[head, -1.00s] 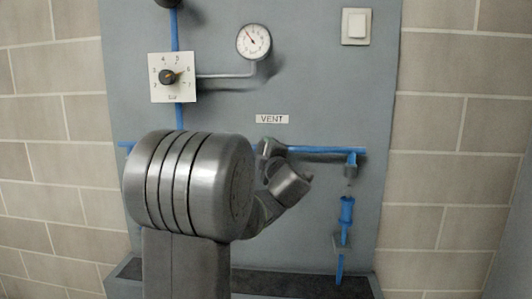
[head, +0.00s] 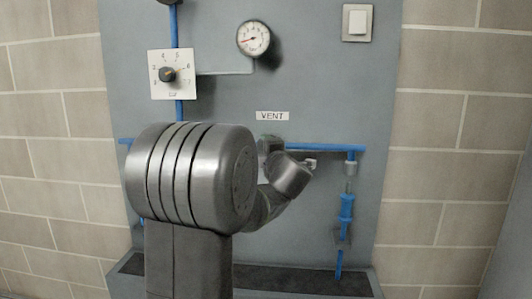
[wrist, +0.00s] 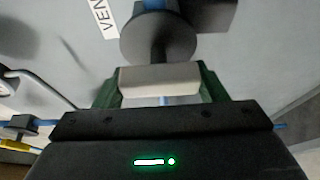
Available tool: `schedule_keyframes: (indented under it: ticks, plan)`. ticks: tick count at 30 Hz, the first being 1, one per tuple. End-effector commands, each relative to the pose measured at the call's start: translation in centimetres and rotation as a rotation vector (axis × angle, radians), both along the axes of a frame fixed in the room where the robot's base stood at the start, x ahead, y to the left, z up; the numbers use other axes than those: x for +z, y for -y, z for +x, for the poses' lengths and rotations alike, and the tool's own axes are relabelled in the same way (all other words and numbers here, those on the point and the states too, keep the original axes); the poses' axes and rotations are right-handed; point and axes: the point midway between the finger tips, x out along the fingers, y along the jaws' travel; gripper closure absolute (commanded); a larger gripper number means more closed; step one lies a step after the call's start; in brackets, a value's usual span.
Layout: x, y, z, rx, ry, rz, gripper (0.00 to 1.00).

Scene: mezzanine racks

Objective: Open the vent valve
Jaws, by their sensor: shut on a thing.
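The VENT label (head: 272,115) is on the grey panel above a blue horizontal pipe (head: 330,149). The vent valve is mostly hidden behind my arm in the head view. In the wrist view, a dark round valve part (wrist: 158,38) with a short stem stands below the blue pipe. A pale grey valve handle (wrist: 150,78) lies across at the end of the stem. My gripper (wrist: 162,80) is shut on this handle, with one green finger at each end. The head view hides the fingers behind my wrist.
A round pressure gauge (head: 254,39) sits above the label, its needle pointing left and slightly down. A dial plate (head: 172,74) is at left and a white switch (head: 357,22) at upper right. A blue fitting (head: 346,207) hangs at right. A ledge (head: 300,284) runs below.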

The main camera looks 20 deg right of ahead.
Motion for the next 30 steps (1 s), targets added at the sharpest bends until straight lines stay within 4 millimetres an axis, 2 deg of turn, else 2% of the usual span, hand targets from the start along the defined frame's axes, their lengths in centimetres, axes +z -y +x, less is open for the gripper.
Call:
schedule_keyframes:
  ticks: [1,3,4,12,16,20,30]
  plan:
    - [-0.1,0.0,0.0,0.001,-0.003,-0.004,0.29]
    - [-0.1,0.0,0.0,0.001,-0.001,-0.003,0.15]
    - [-0.1,0.0,0.0,0.001,-0.001,-0.003,0.13]
    - [0.0,0.0,-0.1,0.000,0.000,-0.001,0.13]
    - [0.1,-0.2,-1.0,0.000,0.001,-0.001,0.13]
    - [0.2,-0.5,-3.3,-0.002,0.000,-0.001,0.13]
    - [0.2,-1.6,-10.8,-0.004,0.000,-0.001,0.13]
